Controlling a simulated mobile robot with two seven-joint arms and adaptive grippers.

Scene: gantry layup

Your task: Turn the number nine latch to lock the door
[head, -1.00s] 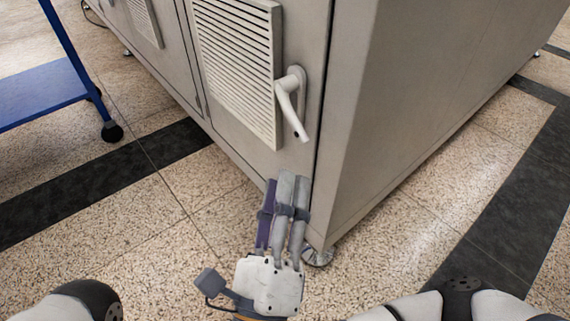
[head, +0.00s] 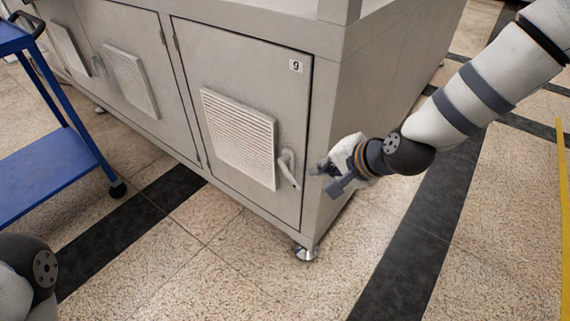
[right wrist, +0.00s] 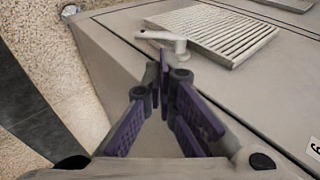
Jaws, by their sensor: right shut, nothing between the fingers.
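The number nine door (head: 245,100) is a grey cabinet door with a black 9 on a white label (head: 296,66) at its upper right. Its latch (head: 288,170) is a pale lever at the door's right edge, pointing down and slightly right from its pivot. It also shows in the right wrist view (right wrist: 168,42), beyond my fingers. My right gripper (head: 316,172) is shut and empty, just right of the latch by the cabinet corner. In the right wrist view its purple-padded fingers (right wrist: 165,78) converge short of the lever. I cannot tell contact. My left gripper is out of view.
A louvred vent (head: 238,138) sits on the door left of the latch. More cabinet doors (head: 120,65) run to the left. A blue cart (head: 60,165) stands at the left. The speckled floor (head: 220,270) in front of the door is clear.

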